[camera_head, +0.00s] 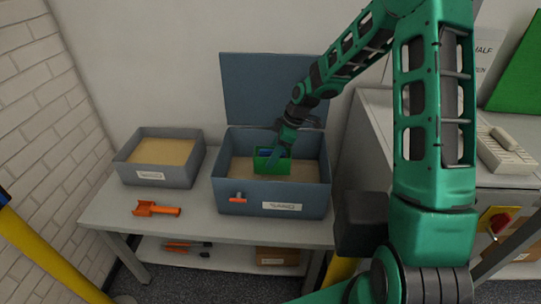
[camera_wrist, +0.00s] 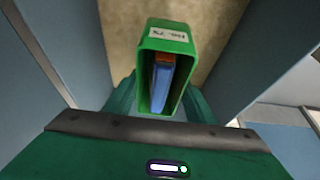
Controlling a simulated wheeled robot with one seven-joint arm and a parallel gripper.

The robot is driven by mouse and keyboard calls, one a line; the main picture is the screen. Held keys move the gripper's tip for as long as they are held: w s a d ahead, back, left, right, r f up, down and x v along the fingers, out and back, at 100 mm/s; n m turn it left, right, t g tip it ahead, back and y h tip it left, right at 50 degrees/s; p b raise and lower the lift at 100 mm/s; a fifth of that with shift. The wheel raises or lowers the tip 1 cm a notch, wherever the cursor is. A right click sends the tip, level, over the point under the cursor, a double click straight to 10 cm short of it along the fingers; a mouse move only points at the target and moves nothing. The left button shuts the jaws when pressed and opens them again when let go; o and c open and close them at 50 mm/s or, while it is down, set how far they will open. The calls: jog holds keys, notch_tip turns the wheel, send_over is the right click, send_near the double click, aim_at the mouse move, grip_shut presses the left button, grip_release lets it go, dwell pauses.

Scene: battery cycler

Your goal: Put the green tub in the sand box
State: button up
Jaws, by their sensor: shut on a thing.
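The green tub (camera_head: 272,166) is inside the open blue-grey sand box (camera_head: 240,190), near its middle, above or at the sand; I cannot tell if it touches the sand. In the wrist view the green tub (camera_wrist: 182,36) is upright with a white label on its rim and a blue and an orange item inside. My gripper (camera_head: 277,155) reaches down into the box and is shut on the tub. In the wrist view, its fingers (camera_wrist: 160,100) are on either side of the tub. Sand (camera_wrist: 120,30) shows beyond the tub.
The box's lid (camera_head: 270,85) stands open behind. A grey tray of sand (camera_head: 150,178) and an orange scoop (camera_head: 156,209) are at the left on the grey table (camera_head: 190,225). A lower shelf holds orange-handled tools (camera_head: 186,247) and a brown box (camera_head: 277,257).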

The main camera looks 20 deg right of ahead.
jog(key=shift+f, duration=0.55)
jog(key=o, duration=1.4)
jog(key=shift+r, duration=0.5)
jog(key=v, duration=1.2)
jog(key=shift+w, duration=0.15)
